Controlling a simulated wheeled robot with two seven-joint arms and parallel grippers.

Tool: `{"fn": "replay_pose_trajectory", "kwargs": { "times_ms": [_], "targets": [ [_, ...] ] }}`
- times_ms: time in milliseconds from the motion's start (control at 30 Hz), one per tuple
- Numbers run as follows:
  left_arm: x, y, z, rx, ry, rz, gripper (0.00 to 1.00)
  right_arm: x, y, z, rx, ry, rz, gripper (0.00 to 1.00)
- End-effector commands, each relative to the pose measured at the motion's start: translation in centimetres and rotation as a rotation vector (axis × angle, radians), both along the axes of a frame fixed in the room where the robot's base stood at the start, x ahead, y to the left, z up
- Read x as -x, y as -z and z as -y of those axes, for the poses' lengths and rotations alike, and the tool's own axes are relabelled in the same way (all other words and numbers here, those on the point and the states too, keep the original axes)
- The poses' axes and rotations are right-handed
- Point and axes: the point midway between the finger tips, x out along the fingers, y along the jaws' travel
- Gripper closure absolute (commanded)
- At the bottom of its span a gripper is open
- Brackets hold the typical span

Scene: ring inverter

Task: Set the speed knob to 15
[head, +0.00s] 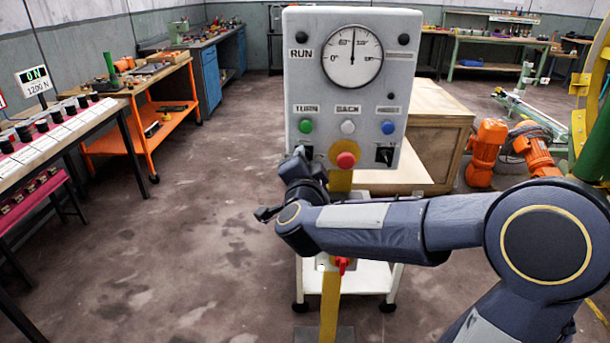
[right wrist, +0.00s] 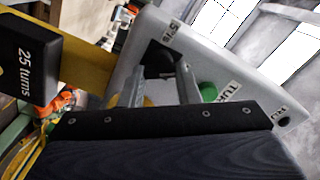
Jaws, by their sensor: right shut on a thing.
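A grey control panel (head: 296,90) faces me on a yellow post. Its lower left corner carries a black knob (right wrist: 158,58), seen in the right wrist view beside a label that seems to read "5-15". My right gripper (head: 299,165) is at that corner in the head view and mostly hides the knob. In the right wrist view its two fingers (right wrist: 162,76) stand either side of the knob, shut on it. The knob's exact setting cannot be read. A second black knob (head: 384,155) is at the panel's lower right. My left gripper is out of view.
A round gauge (head: 352,70) tops the panel, its needle pointing about straight up. Green (head: 306,126), white (head: 348,127) and blue (head: 388,127) buttons sit below. A red button (head: 345,160) is close right of my gripper. A black "25 turns" box (right wrist: 26,62) shows in the wrist view.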

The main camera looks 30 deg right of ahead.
Motion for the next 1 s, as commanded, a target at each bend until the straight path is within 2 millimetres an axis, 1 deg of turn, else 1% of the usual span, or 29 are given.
{"fn": "replay_pose_trajectory", "kwargs": {
  "times_ms": [33,100,1000],
  "targets": [
    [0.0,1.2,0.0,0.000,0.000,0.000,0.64,0.1,0.5,0.1,-0.037,0.001,0.027,0.94],
    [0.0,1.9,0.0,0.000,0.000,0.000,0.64,0.1,0.5,0.1,-0.095,0.002,0.061,0.94],
    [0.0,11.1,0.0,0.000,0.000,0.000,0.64,0.1,0.9,0.1,-0.822,0.002,0.507,0.94]
  ]
}}
